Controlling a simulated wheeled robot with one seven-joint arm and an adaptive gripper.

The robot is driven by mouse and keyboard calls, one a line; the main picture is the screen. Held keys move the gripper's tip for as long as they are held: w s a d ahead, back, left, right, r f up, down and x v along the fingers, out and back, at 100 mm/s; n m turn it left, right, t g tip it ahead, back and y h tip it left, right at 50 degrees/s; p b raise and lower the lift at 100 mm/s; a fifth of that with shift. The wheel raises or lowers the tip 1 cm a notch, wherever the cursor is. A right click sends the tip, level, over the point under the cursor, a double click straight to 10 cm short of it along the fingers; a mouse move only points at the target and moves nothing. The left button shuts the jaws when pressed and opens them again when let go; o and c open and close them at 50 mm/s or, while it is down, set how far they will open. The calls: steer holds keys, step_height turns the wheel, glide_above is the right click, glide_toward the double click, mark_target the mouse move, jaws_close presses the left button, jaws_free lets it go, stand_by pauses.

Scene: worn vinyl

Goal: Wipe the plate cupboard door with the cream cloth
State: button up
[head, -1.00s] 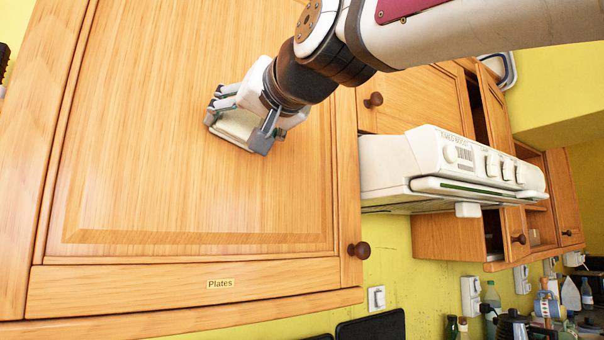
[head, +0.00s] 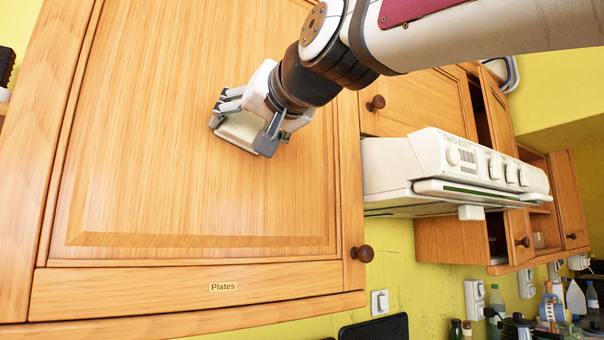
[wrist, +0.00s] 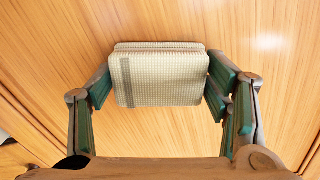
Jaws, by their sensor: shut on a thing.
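The plate cupboard door (head: 150,190) is a large pale wooden panel with a "Plates" label (head: 223,287) on the strip below it and a dark round knob (head: 362,253) at its lower right. My gripper (head: 245,132) is at the upper right part of the door panel. It is shut on the cream cloth (wrist: 160,75), a folded checked pad with a grey stripe, held between the two green-padded fingers in the wrist view. The cloth (head: 239,130) lies at the door's surface and seems to touch it; its underside is hidden.
A white cooker hood (head: 450,170) juts out to the right of the door, below another cupboard (head: 425,100). Bottles and kitchen things (head: 550,310) stand at the lower right. The door panel left of and below my gripper is clear.

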mark_target(227, 121)
steer(key=w+d+b, duration=0.4)
steer(key=d, duration=0.1)
steer(key=shift+f, duration=0.15)
steer(key=shift+s, duration=0.1)
stand_by(0.4)
steer(key=shift+s+a+p, duration=0.55)
steer(key=shift+s+a, duration=0.05)
steer(key=shift+a, duration=0.15)
steer(key=shift+s+a+p, duration=0.55)
steer(key=shift+a, duration=0.2)
steer(key=shift+s+a+p, duration=0.4)
steer(key=shift+a+p, duration=0.05)
steer(key=shift+a, duration=0.2)
steer(key=shift+s+a+p, duration=0.55)
steer(key=shift+a+p, duration=0.05)
steer(key=shift+p, duration=0.25)
steer(key=s+a+p, duration=0.1)
steer(key=a+p, duration=0.1)
steer(key=p, duration=0.1)
steer(key=shift+s+a, duration=0.2)
steer(key=shift+s, duration=0.15)
steer(key=shift+s+a+p, duration=0.2)
steer(key=shift+a+p, duration=0.05)
steer(key=shift+p, duration=0.15)
